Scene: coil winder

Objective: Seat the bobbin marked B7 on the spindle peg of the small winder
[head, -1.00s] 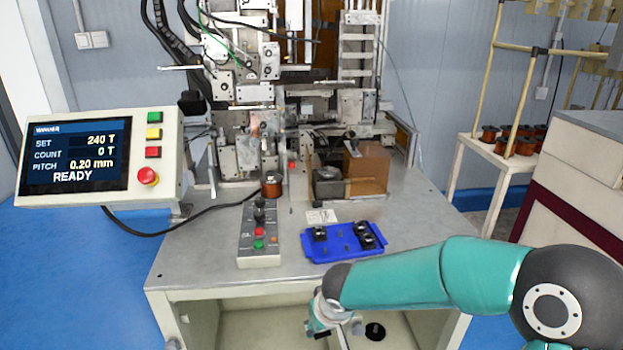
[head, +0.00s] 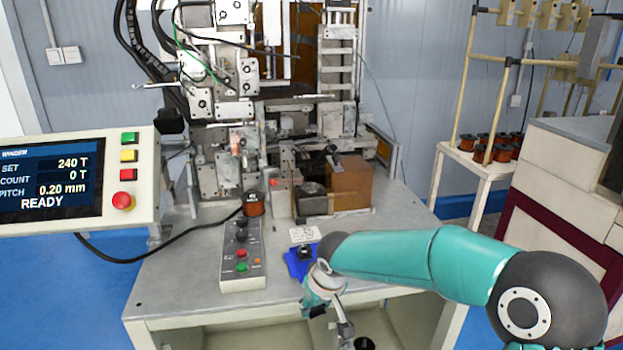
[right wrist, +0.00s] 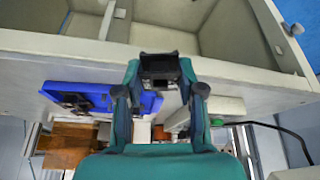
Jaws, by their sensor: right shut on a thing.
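My right gripper (head: 320,300) is at the front edge of the bench, in front of the blue tray (head: 296,268). In the right wrist view the gripper (right wrist: 159,82) is shut on a black bobbin-like piece (right wrist: 160,64) between its fingertips. I cannot read any B7 mark on it. The tray holds black bobbins; one (head: 305,252) shows, and my arm hides the rest. The winder (head: 250,130) stands at the back of the bench. A copper-coloured bobbin (head: 253,204) stands in front of it. I cannot make out a bare spindle peg. My left gripper is out of view.
A button box (head: 242,262) stands left of the tray, and a white card (head: 304,235) lies behind it. The winder's display panel (head: 70,185) reads READY at the left. A side table (head: 478,165) holds several copper bobbins. The bench's front left is clear.

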